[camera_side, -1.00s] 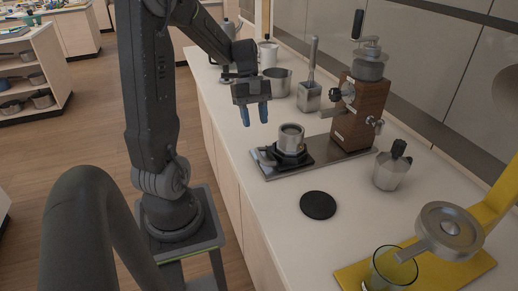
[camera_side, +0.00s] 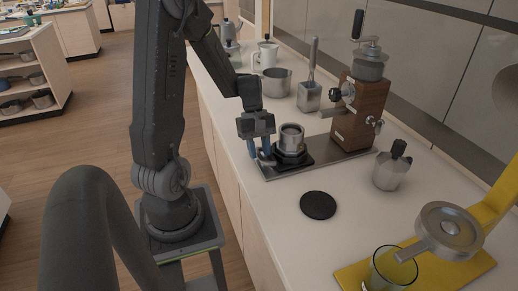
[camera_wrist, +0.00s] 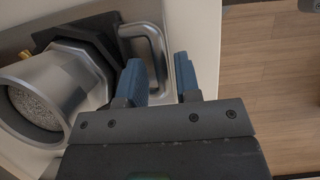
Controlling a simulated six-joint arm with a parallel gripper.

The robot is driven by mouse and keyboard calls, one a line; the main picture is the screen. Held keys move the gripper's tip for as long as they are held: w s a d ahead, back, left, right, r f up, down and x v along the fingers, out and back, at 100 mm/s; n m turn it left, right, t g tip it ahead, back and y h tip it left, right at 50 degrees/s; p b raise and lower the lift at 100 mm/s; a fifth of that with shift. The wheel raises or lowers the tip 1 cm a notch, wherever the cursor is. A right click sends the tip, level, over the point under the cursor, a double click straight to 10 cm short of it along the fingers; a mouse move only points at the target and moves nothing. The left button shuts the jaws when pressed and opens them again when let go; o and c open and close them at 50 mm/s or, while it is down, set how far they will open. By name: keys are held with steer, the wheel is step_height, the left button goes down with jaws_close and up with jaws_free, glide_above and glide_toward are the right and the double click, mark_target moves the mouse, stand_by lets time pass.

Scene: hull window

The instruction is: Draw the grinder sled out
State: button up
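The grinder (camera_side: 355,112) is a wooden block with a metal hopper and crank, standing on a metal base plate (camera_side: 325,158). On the plate's near end sits a black sled (camera_side: 303,162) bearing a metal cup (camera_side: 291,137). In the wrist view the cup (camera_wrist: 38,105) holds grey grounds, and the black sled (camera_wrist: 88,36) has a metal loop handle (camera_wrist: 150,45). My gripper (camera_side: 262,153) is low at the handle, pointing down. In the wrist view its blue fingers (camera_wrist: 160,75) are apart, one on each side of the handle's outer bar. Contact cannot be told.
A black round mat (camera_side: 318,205) and a moka pot (camera_side: 391,168) stand on the counter to the right. A steel brush holder (camera_side: 309,96) and pot (camera_side: 272,82) stand behind. A yellow stand (camera_side: 483,262) with a glass (camera_side: 390,270) is front right. The counter's edge is close to my gripper.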

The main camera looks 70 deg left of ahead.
jaws_close()
steer(key=shift+s, duration=2.05)
steer(key=shift+o, duration=1.1)
jaws_free()
steer(key=v, duration=1.4)
steer(key=shift+f, duration=0.1)
